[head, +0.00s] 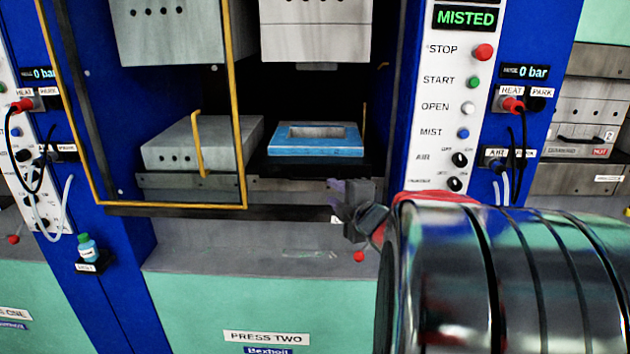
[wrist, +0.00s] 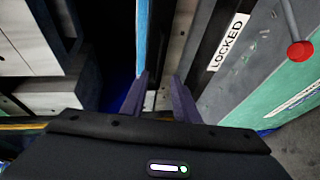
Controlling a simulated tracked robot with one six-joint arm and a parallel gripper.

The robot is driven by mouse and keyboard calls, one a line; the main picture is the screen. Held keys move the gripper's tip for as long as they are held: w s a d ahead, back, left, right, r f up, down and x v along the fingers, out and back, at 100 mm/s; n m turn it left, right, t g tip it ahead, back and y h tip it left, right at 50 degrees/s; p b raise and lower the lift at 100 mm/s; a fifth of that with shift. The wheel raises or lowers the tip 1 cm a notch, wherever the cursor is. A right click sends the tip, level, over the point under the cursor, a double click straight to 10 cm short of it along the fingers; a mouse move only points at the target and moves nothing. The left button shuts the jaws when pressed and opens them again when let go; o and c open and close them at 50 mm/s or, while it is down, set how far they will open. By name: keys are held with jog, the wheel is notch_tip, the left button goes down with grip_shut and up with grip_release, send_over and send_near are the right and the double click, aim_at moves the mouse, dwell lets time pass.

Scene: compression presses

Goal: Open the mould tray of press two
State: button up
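Press two (head: 265,337) fills the middle of the head view. Its mould tray (head: 316,151) has a blue rim around a rectangular recess and sits on the lower right of the press, below a grey upper block (head: 315,40). My gripper (head: 352,212) is in front of the press, right of and below the tray. In the wrist view its two dark fingers (wrist: 162,82) are apart with nothing seen between them. A blue edge (wrist: 143,40), seemingly the tray's, runs just beyond the left finger. A red-knobbed lever (wrist: 300,50) and a LOCKED label (wrist: 230,42) show at right.
A yellow-framed guard (head: 243,150) stands across the left of the press. A control panel (head: 455,100) reading MISTED is at right.

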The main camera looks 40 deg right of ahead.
aim_at(316, 180)
jog(key=shift+w, duration=0.15)
jog(key=shift+x, duration=6.75)
jog(key=shift+d+f, duration=0.1)
jog(key=shift+c, duration=0.5)
grip_shut()
jog(key=shift+f, duration=0.1)
